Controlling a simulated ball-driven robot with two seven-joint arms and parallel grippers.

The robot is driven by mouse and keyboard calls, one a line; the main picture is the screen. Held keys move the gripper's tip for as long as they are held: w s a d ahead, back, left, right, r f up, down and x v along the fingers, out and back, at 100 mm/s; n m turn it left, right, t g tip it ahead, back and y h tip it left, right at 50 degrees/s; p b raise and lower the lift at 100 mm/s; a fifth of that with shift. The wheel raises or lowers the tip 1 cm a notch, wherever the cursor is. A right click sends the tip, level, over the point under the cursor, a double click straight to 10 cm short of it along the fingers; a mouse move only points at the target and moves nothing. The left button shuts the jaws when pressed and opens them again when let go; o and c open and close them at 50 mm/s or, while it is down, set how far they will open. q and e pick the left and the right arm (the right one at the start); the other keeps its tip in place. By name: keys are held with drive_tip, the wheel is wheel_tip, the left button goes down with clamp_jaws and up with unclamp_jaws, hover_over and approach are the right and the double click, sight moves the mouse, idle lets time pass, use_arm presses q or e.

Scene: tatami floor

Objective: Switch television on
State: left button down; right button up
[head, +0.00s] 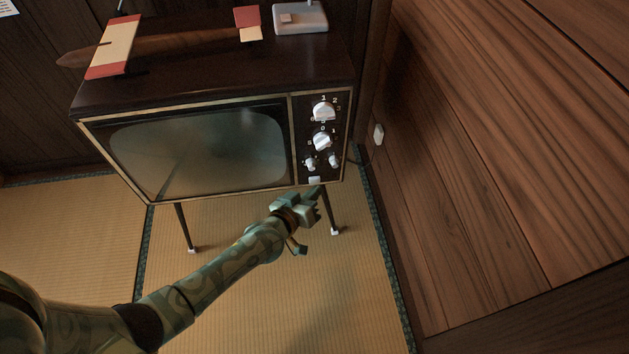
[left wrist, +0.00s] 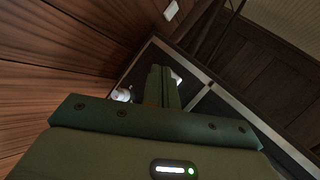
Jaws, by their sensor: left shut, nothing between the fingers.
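The television (head: 200,150) is a dark wooden cabinet set on thin legs, with a grey, unlit screen. Its control panel at the right has two large silver dials, an upper one (head: 323,110) and a lower one (head: 322,141), two small knobs and a pale button (head: 314,181) at the bottom. My left gripper (head: 318,192) is shut and empty, just below and in front of the panel's bottom edge near the button. In the left wrist view the shut fingers (left wrist: 161,84) point at the television's front, and a silver knob (left wrist: 122,94) shows beside them. I cannot tell whether they touch.
A wooden toy plane (head: 180,42) and a small pale box (head: 300,17) sit on the television. A wooden wall (head: 480,150) with a white switch (head: 379,134) stands close at the right. The tatami floor (head: 70,230) is clear at the left.

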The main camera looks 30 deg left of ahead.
use_arm(q)
drive_tip(key=s+d+p, duration=0.2)
drive_tip(key=s+d, duration=0.1)
drive_tip(key=s, duration=0.2)
drive_tip(key=shift+d, duration=0.2)
idle(2.0)
